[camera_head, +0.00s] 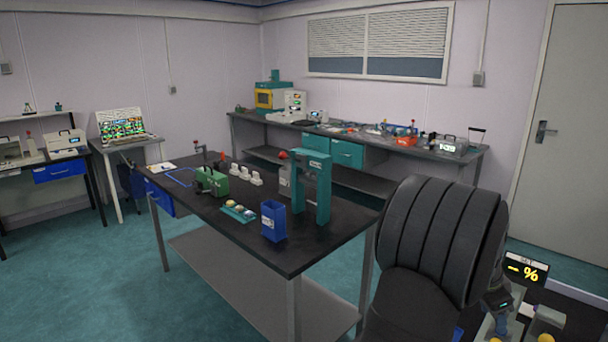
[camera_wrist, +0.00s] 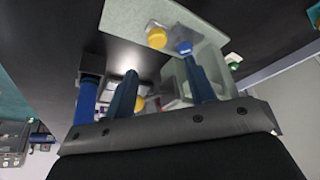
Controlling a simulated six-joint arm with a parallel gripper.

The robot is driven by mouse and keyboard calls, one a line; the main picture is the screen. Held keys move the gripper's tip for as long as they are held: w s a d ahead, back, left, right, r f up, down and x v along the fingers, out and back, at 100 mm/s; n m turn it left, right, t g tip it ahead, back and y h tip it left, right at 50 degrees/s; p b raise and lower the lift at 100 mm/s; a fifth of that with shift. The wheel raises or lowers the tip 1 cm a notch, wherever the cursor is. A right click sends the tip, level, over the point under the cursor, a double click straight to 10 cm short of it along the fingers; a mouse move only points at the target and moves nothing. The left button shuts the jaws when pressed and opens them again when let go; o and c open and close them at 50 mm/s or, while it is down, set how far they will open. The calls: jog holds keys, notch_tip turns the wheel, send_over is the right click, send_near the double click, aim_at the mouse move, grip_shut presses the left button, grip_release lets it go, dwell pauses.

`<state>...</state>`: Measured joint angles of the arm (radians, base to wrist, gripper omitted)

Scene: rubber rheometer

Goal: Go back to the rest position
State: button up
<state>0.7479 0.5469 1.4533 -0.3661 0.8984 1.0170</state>
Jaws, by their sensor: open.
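My gripper (camera_wrist: 157,64) shows in the wrist view as two blue fingers standing apart, with no object clearly held between them. A pale grey-green panel (camera_wrist: 120,20) with a yellow round knob (camera_wrist: 157,38) lies beyond the fingertips. A second yellow part shows between the fingers, and I cannot tell what it belongs to. In the head view a large black ribbed part of my arm fills the lower right. I cannot make out the gripper clearly there.
A dark-topped bench (camera_head: 335,246) stands in the middle with a teal frame (camera_head: 323,190), a blue bin (camera_head: 273,222) and a green device (camera_head: 211,182). A back bench (camera_head: 255,119) carries instruments. Floor is clear at front left.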

jog(key=x, duration=0.8)
jog(key=shift+d+f, duration=0.1)
jog(key=shift+f, duration=0.2)
jog(key=shift+s+f, duration=0.2)
jog(key=shift+f, duration=0.05)
jog(key=shift+s+a, duration=0.55)
jog(key=shift+a, duration=0.05)
jog(key=o, duration=1.1)
jog(key=shift+r, duration=0.1)
jog(key=w+a+r+n+t, duration=0.1)
jog(key=w+a+r+n, duration=0.15)
jog(key=r+n, duration=0.9)
jog(key=m, duration=0.3)
send_over(496, 339)
jog(key=w+a, duration=0.1)
jog(key=a, duration=0.1)
notch_tip(496, 339, down, 6)
jog(key=shift+d, duration=0.2)
jog(key=v, duration=0.9)
jog(key=shift+r, duration=0.4)
